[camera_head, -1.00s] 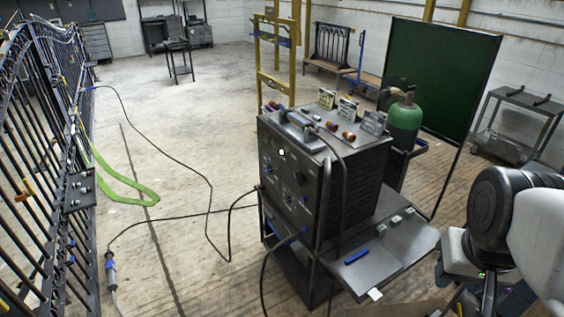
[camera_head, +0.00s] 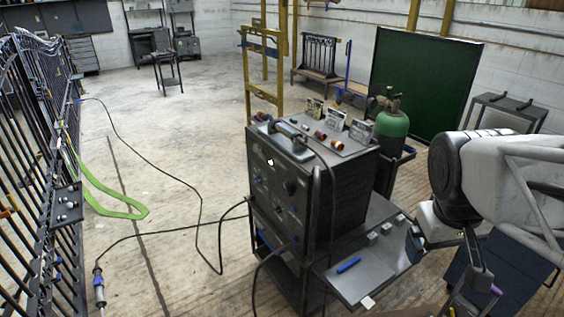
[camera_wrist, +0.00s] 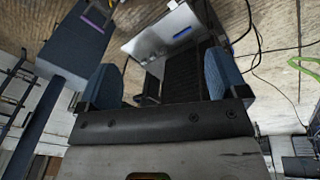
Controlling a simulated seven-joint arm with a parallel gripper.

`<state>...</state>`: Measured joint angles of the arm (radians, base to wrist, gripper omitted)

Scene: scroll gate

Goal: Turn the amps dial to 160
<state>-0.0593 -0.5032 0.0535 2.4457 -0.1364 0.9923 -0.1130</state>
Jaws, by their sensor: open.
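The welding machine (camera_head: 335,205) is a dark box on a cart in the middle of the head view. Its front panel (camera_head: 270,185) faces left and carries several dark knobs, one of them a larger dark knob (camera_head: 290,187). A small white spot (camera_head: 270,162) shows on the upper panel. The labels are too small to read, so I cannot tell which knob is the amps dial or its setting. My gripper (camera_wrist: 162,78) is open and empty in the wrist view, its blue-padded fingers apart. My arm is right of the machine, away from the panel.
A grey shelf with a blue item (camera_head: 348,265) juts from the cart's right side. A green gas cylinder (camera_head: 392,125) stands behind the machine. Cables cross the floor at left, beside a metal gate (camera_head: 40,150). Floor between gate and machine is mostly open.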

